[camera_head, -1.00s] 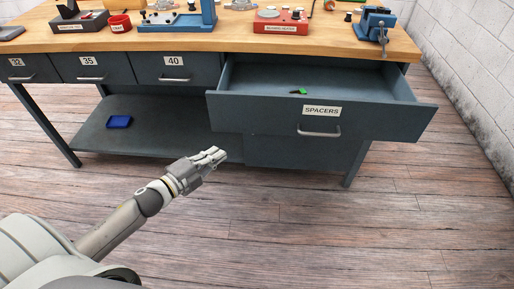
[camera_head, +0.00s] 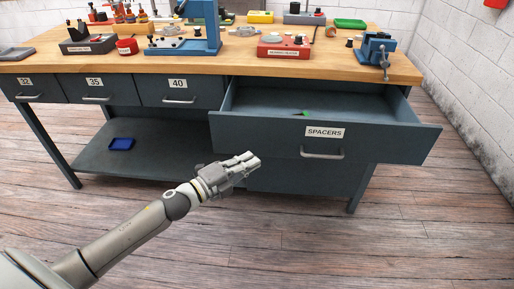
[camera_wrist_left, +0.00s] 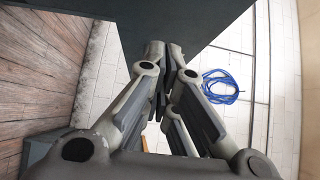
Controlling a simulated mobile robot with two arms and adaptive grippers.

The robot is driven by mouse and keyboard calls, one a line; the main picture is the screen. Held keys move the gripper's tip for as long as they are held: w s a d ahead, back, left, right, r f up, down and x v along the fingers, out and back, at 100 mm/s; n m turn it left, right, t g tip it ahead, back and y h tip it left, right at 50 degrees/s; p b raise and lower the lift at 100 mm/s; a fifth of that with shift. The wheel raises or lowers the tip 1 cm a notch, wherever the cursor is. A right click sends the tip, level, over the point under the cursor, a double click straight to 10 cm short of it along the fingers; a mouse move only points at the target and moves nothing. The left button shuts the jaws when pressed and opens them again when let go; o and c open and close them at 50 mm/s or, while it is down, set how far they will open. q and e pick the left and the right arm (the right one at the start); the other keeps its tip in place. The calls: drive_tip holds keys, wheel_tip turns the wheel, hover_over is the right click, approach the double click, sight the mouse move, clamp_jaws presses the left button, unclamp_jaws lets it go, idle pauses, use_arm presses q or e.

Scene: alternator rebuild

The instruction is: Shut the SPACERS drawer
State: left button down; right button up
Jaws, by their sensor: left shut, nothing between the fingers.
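The SPACERS drawer (camera_head: 270,135) is pulled well out of the workbench, at the right in the head view. Its front has a white SPACERS label and a bar handle (camera_head: 322,155). A small green and dark item (camera_head: 302,113) lies inside it. My left gripper (camera_head: 256,160) is shut and empty, in front of and low on the drawer front, left of the handle. I cannot tell whether it touches the front. In the left wrist view the shut fingers (camera_wrist_left: 168,55) point toward a dark panel (camera_wrist_left: 180,20). My right gripper is out of view.
Shut drawers labelled 32, 35 and 40 (camera_head: 180,92) are left of the open drawer. A blue bin (camera_head: 121,144) sits on the lower shelf. The wooden benchtop (camera_head: 240,62) holds a red block, a blue press and a blue vise. The floor in front is clear.

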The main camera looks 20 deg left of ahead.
use_arm(q)
drive_tip(key=w, duration=0.6)
drive_tip(key=shift+w, duration=0.1)
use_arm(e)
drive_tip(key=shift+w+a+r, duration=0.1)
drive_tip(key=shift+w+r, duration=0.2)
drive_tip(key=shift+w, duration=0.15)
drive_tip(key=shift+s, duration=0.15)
